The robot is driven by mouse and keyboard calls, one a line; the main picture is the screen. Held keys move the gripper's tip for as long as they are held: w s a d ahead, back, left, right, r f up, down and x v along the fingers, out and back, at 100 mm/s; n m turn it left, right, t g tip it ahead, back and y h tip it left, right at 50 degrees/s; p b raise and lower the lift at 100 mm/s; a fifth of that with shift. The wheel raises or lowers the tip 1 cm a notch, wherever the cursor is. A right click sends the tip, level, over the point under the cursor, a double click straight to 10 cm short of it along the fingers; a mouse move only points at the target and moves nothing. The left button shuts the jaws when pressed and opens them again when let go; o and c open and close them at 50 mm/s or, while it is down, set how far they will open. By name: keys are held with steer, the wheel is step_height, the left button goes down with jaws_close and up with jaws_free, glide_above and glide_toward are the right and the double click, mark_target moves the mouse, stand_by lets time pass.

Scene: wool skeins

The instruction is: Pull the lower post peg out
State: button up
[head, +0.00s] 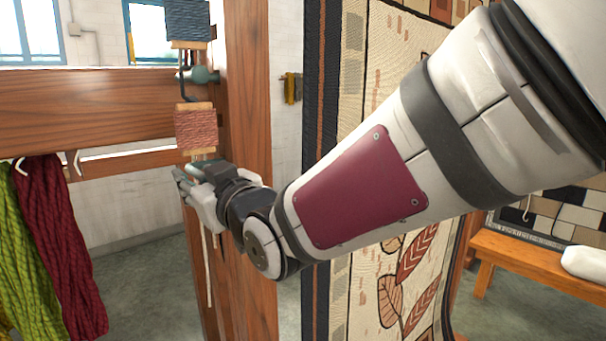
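My gripper (188,180) is at the wooden post (251,90), just below a pinkish-red wound skein (195,129). A small grey-teal piece (211,168) shows among the fingers; it may be the lower post peg, but the fingers hide most of it. I cannot tell whether the fingers are closed on it. Higher on the same post, a grey-teal peg (202,75) sticks out to the left, with a dark hook hanging by it and a dark blue-grey skein (187,20) above.
A wooden beam (90,100) runs left from the post. Green yarn (38,240) and dark red yarn (66,240) hang from hooks below it. A patterned rug (395,35) hangs behind my arm. A wooden bench (540,265) stands at right.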

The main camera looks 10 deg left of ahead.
steer(key=v, duration=1.2)
steer(key=w+d+f+m+h, duration=0.15)
steer(key=d+h, duration=0.25)
steer(key=d, duration=0.4)
steer(key=d+f+m+h, duration=0.3)
steer(key=d, duration=0.4)
steer(key=w+d+f+m+h, duration=0.1)
steer(key=d+f+m+h, duration=0.2)
steer(key=d, duration=0.5)
steer(key=s+d+f+m+g+h, duration=0.1)
steer(key=s+d+f+m+g, duration=0.1)
steer(key=s+d, duration=0.4)
steer(key=s+d+f+m+g+h, duration=0.2)
steer(key=s+d+f+g, duration=0.1)
steer(key=s, duration=0.5)
steer(key=d+g, duration=0.1)
steer(key=d, duration=0.1)
steer(key=shift+s+d+m+g+h, duration=0.3)
steer(key=shift+s+d+m, duration=0.05)
steer(key=shift+s+d, duration=0.05)
